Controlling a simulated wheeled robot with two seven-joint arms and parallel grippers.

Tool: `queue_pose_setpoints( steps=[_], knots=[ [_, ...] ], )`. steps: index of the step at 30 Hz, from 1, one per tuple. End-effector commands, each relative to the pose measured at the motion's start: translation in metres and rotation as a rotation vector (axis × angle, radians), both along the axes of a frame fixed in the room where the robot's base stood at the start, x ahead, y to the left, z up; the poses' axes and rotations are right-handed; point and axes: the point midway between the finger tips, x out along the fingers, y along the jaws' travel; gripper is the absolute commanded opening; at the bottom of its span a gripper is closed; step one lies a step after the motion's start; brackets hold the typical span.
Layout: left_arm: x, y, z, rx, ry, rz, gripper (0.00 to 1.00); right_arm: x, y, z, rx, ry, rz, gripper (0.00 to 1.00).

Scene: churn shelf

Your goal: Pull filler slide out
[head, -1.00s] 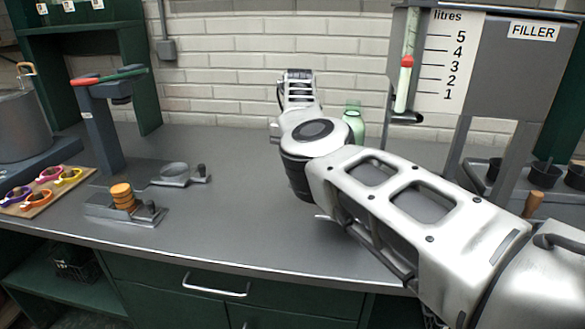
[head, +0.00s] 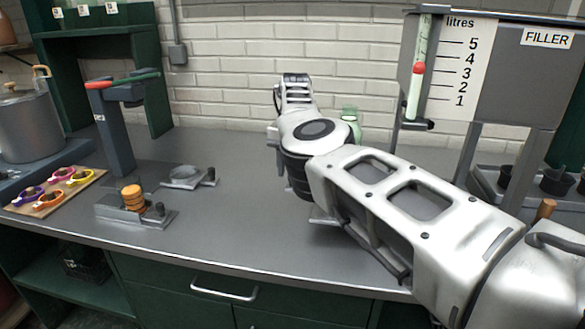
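The filler (head: 490,65) stands at the right, a grey tank marked FILLER with a litre scale and a clear tube holding a red ball. I cannot make out its slide for certain; my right arm covers much of the bench left of and below the tank. A small edge of pale metal plate (head: 322,215) shows just under the arm. My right arm reaches in from the right over the bench, and its far end stands against the wall. Its fingers cannot be made out. My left gripper is not in view.
A press post (head: 112,130) with a red and green lever stands at the left. Near it are a metal slide with orange discs (head: 133,198), a second metal slide (head: 187,176), a board of coloured rings (head: 50,200) and a pot (head: 28,125). The front middle bench is clear.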

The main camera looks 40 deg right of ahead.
Motion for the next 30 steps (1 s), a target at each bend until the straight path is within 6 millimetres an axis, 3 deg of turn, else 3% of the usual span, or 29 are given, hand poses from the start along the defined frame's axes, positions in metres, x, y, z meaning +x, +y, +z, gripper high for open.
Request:
queue_pose_setpoints(
  steps=[5,14,18,22,30],
  knots=[
    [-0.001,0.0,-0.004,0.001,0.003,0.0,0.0,0.0,0.0,0.016,0.001,-0.003,0.001,0.41],
    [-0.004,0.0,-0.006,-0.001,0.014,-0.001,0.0,-0.002,-0.002,0.087,0.0,-0.006,0.001,0.41],
    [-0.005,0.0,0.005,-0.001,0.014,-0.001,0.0,-0.003,-0.003,0.123,0.0,-0.004,0.001,0.41],
    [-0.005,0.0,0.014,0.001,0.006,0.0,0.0,-0.004,-0.003,0.146,0.0,-0.002,0.0,0.41],
    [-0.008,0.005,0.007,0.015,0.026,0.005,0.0,-0.005,-0.003,0.16,0.0,0.0,-0.002,0.41]
  ],
)
